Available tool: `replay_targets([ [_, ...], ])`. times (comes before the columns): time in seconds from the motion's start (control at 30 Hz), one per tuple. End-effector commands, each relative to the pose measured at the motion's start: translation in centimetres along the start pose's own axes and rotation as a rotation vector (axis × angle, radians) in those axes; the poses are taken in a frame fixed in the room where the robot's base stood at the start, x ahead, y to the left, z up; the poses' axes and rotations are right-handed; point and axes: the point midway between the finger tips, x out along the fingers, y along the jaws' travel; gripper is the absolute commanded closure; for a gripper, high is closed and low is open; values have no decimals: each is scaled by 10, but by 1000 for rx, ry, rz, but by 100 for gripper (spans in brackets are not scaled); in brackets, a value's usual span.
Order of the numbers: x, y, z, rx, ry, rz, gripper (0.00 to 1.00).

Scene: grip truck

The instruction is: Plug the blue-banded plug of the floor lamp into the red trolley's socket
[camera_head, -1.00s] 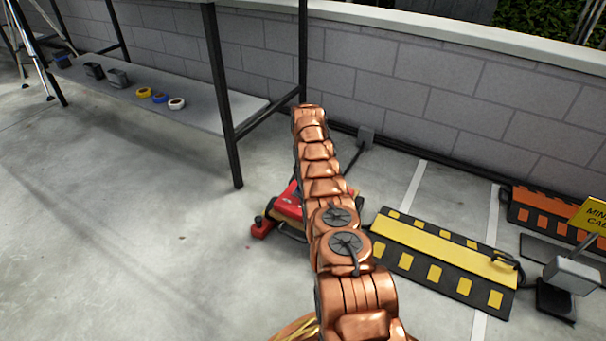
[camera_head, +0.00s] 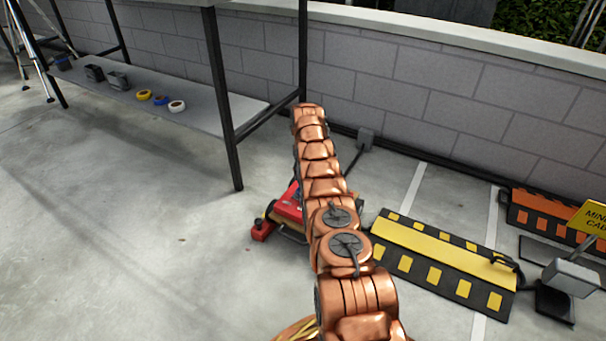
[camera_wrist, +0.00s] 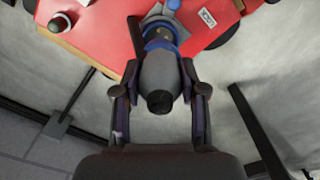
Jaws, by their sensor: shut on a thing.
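In the wrist view my gripper (camera_wrist: 160,97) is shut on the grey plug (camera_wrist: 160,78), which has a blue band (camera_wrist: 160,44) near its far end. The plug's far end meets a round grey and blue fitting on the red trolley (camera_wrist: 105,38). I cannot tell whether the plug is fully seated in that socket (camera_wrist: 163,23). In the head view the red trolley (camera_head: 290,207) stands on the floor, partly hidden behind my arm. My gripper is hidden there.
A yellow and black cable ramp (camera_head: 440,255) lies right of my arm, with an orange one (camera_head: 530,212) beyond. A metal shelf (camera_head: 215,108) holding tape rolls stands at the left by the block wall (camera_head: 440,70). The floor at left is clear.

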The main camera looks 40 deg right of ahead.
Motion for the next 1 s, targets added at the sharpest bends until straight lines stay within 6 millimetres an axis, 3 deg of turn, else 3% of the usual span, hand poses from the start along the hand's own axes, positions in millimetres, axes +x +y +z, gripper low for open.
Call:
replay_targets([
  [0.73, -26, 0, 0, 0, 2, 0, 100],
  [1.0, -26, 0, 0, 0, -1, 0, 100],
])
